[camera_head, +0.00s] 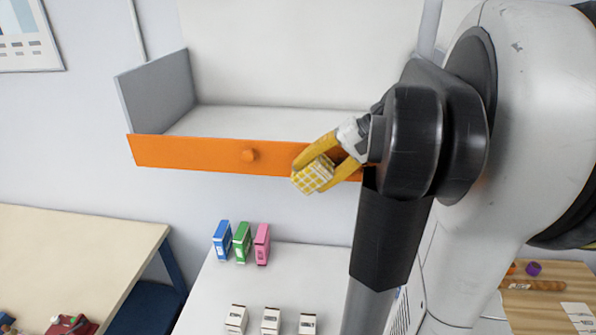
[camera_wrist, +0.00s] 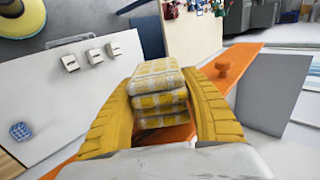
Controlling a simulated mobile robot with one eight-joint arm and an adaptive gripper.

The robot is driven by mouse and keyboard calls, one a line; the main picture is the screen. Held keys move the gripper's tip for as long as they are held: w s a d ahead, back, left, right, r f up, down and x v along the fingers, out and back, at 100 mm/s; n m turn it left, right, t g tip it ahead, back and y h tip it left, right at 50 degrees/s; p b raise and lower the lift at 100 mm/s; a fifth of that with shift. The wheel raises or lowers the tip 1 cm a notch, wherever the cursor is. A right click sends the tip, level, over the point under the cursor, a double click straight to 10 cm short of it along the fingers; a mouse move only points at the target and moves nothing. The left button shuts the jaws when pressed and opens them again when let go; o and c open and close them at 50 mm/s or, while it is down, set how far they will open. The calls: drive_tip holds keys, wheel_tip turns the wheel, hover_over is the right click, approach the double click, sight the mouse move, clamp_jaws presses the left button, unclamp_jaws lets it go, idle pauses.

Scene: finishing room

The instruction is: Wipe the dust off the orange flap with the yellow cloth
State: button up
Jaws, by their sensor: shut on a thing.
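The orange flap (camera_head: 200,152) is a long front panel with a round orange knob (camera_head: 248,155), below a white shelf with a grey side wall. My gripper (camera_head: 312,172) is shut on the folded yellow-and-white checked cloth (camera_head: 313,176), in front of the flap's lower edge, right of the knob. In the wrist view the cloth (camera_wrist: 158,88) shows as a stack of layers between the yellow fingers, with the flap (camera_wrist: 245,58) behind it. I cannot tell whether cloth and flap touch. No dust is clearly visible. My arm hides the flap's right end.
Below stands a white table (camera_head: 210,290) with blue (camera_head: 222,240), green (camera_head: 242,242) and pink (camera_head: 262,244) boxes and small white boxes (camera_head: 271,320). A cream table (camera_head: 70,250) is at left, a wooden surface (camera_head: 545,305) at lower right. Space left of my gripper before the flap is clear.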

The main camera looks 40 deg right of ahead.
sight(310, 185)
drive_tip(key=shift+w+d, duration=0.65)
drive_tip(key=shift+d, duration=0.05)
drive_tip(key=shift+s+d+b, duration=0.35)
drive_tip(key=shift+s+d, duration=1.35)
drive_tip(key=shift+s, duration=0.3)
drive_tip(key=shift+s+d+b, duration=0.4)
drive_tip(key=shift+s+d, duration=1.25)
drive_tip(key=shift+s, duration=0.3)
drive_tip(key=shift+s+d+b, duration=0.35)
drive_tip(key=shift+s+d, duration=1.35)
drive_tip(key=shift+s, duration=0.3)
drive_tip(key=shift+w+a+b, duration=0.1)
drive_tip(key=shift+w+a, duration=1.6)
drive_tip(key=shift+w, duration=0.3)
drive_tip(key=shift+w+a+b, duration=0.15)
drive_tip(key=shift+w+a, duration=1.5)
drive_tip(key=shift+w, duration=0.3)
drive_tip(key=shift+w+a+b, duration=0.1)
drive_tip(key=shift+w+a, duration=1.6)
drive_tip(key=shift+w, duration=0.3)
drive_tip(key=shift+s+a+p, duration=0.3)
drive_tip(key=shift+s+a, duration=1.65)
drive_tip(key=shift+a, duration=0.3)
